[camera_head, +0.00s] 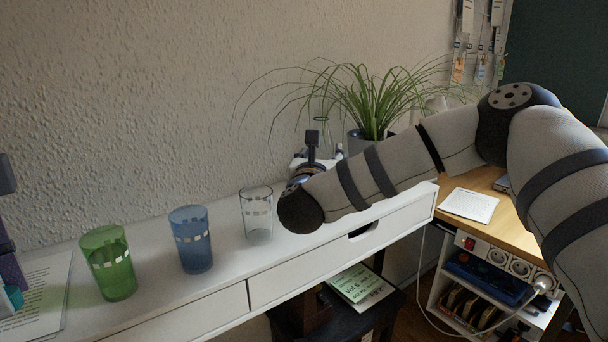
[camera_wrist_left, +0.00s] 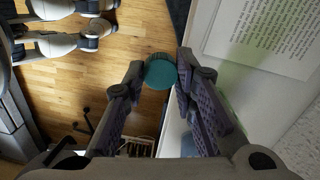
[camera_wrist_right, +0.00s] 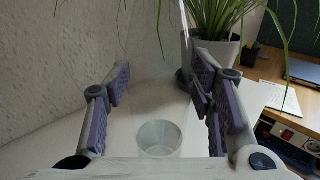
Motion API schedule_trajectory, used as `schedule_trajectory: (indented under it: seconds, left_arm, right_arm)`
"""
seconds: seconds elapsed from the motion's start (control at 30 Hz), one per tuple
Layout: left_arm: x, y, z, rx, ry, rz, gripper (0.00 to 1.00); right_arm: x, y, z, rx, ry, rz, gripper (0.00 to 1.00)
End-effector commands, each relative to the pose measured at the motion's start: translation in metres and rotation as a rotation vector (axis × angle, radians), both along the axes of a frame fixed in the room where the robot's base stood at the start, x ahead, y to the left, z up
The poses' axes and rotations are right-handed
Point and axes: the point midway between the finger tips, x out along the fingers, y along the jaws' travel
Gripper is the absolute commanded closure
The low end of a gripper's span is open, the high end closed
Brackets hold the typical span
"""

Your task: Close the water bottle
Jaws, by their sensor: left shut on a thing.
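My left gripper (camera_wrist_left: 160,75) is shut on a round teal cap (camera_wrist_left: 160,72), held between its fingertips with the floor far below. In the head view only a little of the left gripper (camera_head: 8,240) shows at the left edge. My right gripper (camera_wrist_right: 160,80) has its fingers apart. A faint, see-through upright shape, likely the clear water bottle (camera_wrist_right: 158,50), stands between them; I cannot tell whether the fingers press on it. In the head view a thin greenish ring (camera_head: 321,119), perhaps the bottle's neck, shows above the right gripper (camera_head: 312,150); the rest is hidden or too clear to see.
Green (camera_head: 108,262), blue (camera_head: 190,240) and clear (camera_head: 257,215) glasses stand in a row on the white desk (camera_head: 225,277). A potted plant (camera_head: 375,105) stands behind my right arm. A printed sheet (camera_head: 45,295) lies at the left. A wooden desk (camera_head: 480,210) is at right.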

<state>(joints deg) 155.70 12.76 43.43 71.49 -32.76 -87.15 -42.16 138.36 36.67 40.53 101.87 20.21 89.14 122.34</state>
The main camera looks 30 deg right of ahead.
Motion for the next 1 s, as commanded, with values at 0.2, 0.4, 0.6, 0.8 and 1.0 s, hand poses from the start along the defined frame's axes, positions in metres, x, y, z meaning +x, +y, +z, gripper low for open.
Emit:
schedule_trajectory:
  seconds: [0.2, 0.4, 0.6, 0.8, 1.0]
  left_arm:
    - [0.000, 0.000, 0.000, 0.000, 0.000, 0.000, 0.85]
    - [0.000, 0.000, 0.000, 0.000, 0.000, 0.000, 0.85]
    - [0.000, 0.000, 0.002, -0.001, -0.002, 0.000, 0.85]
    - [-0.001, 0.000, 0.006, 0.000, -0.008, 0.000, 0.85]
    - [-0.003, 0.000, 0.017, 0.000, -0.023, 0.000, 0.85]
  right_arm:
    - [0.000, 0.000, 0.001, -0.001, -0.002, 0.000, 0.99]
    - [0.000, 0.000, 0.001, -0.001, -0.002, 0.000, 0.99]
    - [0.000, 0.000, 0.008, 0.000, -0.004, -0.001, 1.00]
    - [0.000, 0.000, 0.027, 0.000, -0.006, 0.000, 1.00]
    - [-0.013, 0.005, 0.051, 0.001, -0.008, 0.001, 1.00]
